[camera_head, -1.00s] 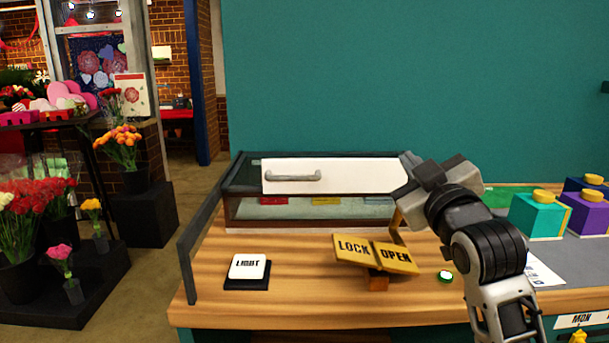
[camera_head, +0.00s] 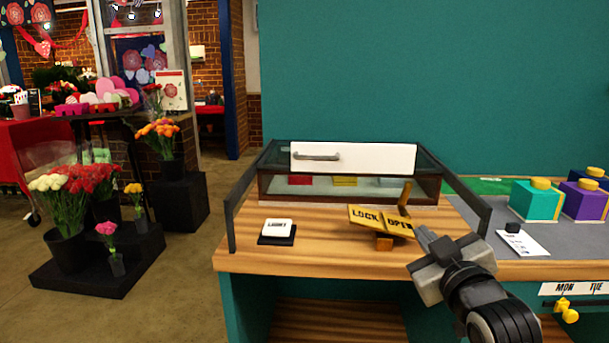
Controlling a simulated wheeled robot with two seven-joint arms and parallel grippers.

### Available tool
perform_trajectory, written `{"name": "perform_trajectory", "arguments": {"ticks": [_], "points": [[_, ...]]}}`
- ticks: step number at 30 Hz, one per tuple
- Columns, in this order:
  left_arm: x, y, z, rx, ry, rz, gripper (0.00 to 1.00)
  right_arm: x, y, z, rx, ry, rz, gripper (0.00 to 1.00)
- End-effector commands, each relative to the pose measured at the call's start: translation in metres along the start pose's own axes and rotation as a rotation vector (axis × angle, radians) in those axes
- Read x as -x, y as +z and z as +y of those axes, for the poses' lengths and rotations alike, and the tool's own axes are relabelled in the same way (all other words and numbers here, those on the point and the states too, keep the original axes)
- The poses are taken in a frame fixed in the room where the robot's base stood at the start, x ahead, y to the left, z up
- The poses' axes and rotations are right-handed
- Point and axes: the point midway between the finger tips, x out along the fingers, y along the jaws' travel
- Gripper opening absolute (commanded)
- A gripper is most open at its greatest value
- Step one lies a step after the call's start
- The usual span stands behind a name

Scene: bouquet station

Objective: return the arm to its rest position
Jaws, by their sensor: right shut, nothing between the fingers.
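My right gripper (camera_head: 430,264) is at the lower right in the head view, shut and empty. It is in front of the wooden counter's front edge, with its arm coming in from the bottom right. It appears apart from the yellow LOCK/OPEN rocker plate (camera_head: 367,217), which is up and left of it on the counter. My left gripper is not in view.
A glass-sided case (camera_head: 281,160) with a white handled front stands on the wooden counter (camera_head: 330,256). A LIGHT switch (camera_head: 278,227) sits at left. Teal (camera_head: 535,199) and purple boxes stand at right.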

Motion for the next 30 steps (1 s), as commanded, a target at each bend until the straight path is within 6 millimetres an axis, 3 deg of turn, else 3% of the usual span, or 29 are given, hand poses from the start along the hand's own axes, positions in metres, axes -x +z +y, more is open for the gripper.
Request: {"name": "perform_trajectory", "arguments": {"ticks": [5, 8, 12, 15, 18, 21, 24, 30], "points": [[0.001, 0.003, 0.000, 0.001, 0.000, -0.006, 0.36, 0.026, 0.066, -0.049, -0.081, -0.085, -0.110, 0.00], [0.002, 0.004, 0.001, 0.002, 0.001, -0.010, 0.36, 0.056, 0.113, -0.087, -0.152, -0.146, -0.197, 0.00], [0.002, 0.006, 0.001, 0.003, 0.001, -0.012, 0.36, 0.119, 0.177, -0.143, -0.274, -0.228, -0.341, 0.00], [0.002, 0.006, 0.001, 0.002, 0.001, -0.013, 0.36, 0.165, 0.208, -0.173, -0.353, -0.268, -0.430, 0.00], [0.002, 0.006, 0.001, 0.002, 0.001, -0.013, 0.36, 0.202, 0.227, -0.195, -0.415, -0.295, -0.500, 0.00], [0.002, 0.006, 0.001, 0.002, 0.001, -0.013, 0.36, 0.226, 0.237, -0.207, -0.453, -0.308, -0.543, 0.00], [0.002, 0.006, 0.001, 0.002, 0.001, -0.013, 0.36, 0.237, 0.241, -0.212, -0.471, -0.313, -0.562, 0.00], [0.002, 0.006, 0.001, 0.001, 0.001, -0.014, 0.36, 0.238, 0.241, -0.212, -0.473, -0.314, -0.564, 0.00]]}}
